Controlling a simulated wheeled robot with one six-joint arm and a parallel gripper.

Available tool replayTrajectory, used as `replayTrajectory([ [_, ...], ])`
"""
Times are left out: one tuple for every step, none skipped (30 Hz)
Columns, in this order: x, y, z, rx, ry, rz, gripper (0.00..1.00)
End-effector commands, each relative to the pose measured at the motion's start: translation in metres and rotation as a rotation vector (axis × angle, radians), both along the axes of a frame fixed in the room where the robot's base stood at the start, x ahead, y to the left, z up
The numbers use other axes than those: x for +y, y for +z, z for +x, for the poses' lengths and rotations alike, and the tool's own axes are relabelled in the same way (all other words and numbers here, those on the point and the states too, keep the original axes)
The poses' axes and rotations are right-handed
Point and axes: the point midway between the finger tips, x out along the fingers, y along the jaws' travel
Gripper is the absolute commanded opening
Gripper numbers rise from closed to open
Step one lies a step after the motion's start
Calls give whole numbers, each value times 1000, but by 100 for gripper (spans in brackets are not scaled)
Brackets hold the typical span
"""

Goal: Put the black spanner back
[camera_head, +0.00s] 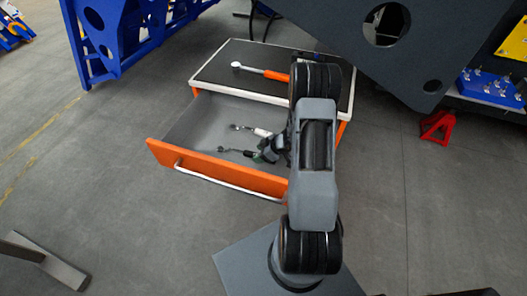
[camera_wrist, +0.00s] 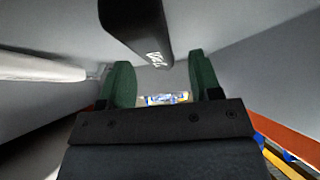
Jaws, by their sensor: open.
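The black spanner (camera_wrist: 137,28) shows in the wrist view as a thick black handle with pale lettering, its near end just beyond and between my fingertips. In the head view a thin metal tool end (camera_head: 226,149), which seems to be the same spanner's, lies in the open drawer (camera_head: 190,135); the rest is hidden by my gripper. My gripper (camera_wrist: 160,78) has two green fingers, apart with nothing clasped between them. In the head view my gripper (camera_head: 262,155) is down inside the drawer, partly hidden by my arm.
A white-handled tool (camera_head: 262,133) lies farther back in the drawer; its handle (camera_wrist: 40,67) is at left in the wrist view. An orange-handled ratchet (camera_head: 275,75) lies on the black cabinet top (camera_head: 225,73). The orange drawer front (camera_head: 215,172) and walls enclose my gripper.

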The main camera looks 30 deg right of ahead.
Motion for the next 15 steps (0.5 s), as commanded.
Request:
replayTrajectory([
  [-2,3,-1,-2,-1,0,58],
  [-3,5,-2,-2,-2,-1,58],
  [-5,8,-3,-3,-1,0,58],
  [-8,11,-6,-3,-1,0,58],
  [-10,14,-8,-3,-4,-1,58],
  [-14,20,-11,-3,-3,-2,58],
  [-17,24,-14,-4,-4,-2,58],
  [-21,29,-17,-5,-4,-3,58],
  [-25,35,-21,-4,-4,-2,58],
  [-28,40,-24,-4,-5,-3,58],
  [-31,44,-28,-4,-4,-2,58],
  [-36,51,-31,-5,-5,-2,58],
  [-39,55,-34,-5,-4,-3,58],
  [-42,59,-37,-4,-3,-3,58],
  [-45,64,-41,-3,-4,-1,58],
])
